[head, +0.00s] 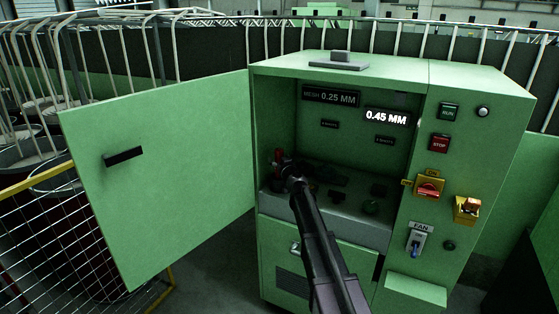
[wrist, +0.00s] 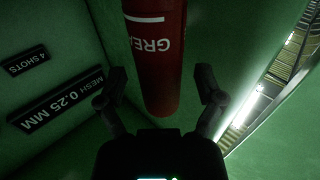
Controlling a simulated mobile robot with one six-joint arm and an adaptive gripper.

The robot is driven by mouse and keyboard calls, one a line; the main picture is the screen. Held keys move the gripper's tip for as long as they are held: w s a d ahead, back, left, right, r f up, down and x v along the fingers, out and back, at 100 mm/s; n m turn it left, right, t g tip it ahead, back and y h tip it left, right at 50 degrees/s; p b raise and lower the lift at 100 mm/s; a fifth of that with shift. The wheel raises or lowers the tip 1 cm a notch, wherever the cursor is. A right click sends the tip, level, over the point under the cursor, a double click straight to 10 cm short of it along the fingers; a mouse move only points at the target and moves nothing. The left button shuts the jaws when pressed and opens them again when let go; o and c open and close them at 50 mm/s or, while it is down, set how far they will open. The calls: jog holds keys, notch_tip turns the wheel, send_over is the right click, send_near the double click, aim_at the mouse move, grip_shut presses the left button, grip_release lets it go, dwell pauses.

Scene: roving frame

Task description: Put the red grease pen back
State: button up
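The red grease pen (wrist: 160,70) is a red cylinder with white letters, upside down in the wrist view. Its rounded end lies between the two fingers of my gripper (wrist: 161,82), with a small gap showing on each side. The fingers are apart and do not appear to touch it. In the head view, a small red upright shape (head: 279,156), likely the pen, shows at the left inside the open green cabinet (head: 340,62). My gripper (head: 288,168) is beside it, mostly hidden by my arm. What holds up the pen is hidden.
The cabinet door (head: 165,185) stands open to the left. Labels inside read MESH 0.25 MM (head: 330,96) and 0.45 MM (head: 386,118). Buttons and switches cover the right panel (head: 450,200).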

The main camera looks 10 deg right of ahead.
dwell(0.3)
jog(key=s+d, duration=0.2)
jog(key=s, duration=1)
jog(key=shift+a, duration=0.15)
dwell(0.5)
jog(key=s+a+f+n+g+y, duration=0.2)
jog(key=s+a+f+g, duration=0.3)
jog(key=s, duration=0.2)
jog(key=s+a+f+n+g+y, duration=0.1)
jog(key=s+a+f+g+y, duration=0.1)
jog(key=s+a+f+g, duration=0.45)
jog(key=s+d+f+m+g+h, duration=0.25)
jog(key=s+d+f, duration=0.2)
jog(key=s, duration=0.45)
jog(key=s+d+f+m+g+h, duration=0.25)
jog(key=s+d+h, duration=0.2)
jog(key=s, duration=0.45)
notch_tip(320, 180, up, 16)
jog(key=s+d+g+p, duration=0.1)
jog(key=p, duration=1.5)
jog(key=shift+s+d, duration=0.15)
jog(key=shift+d, duration=0.05)
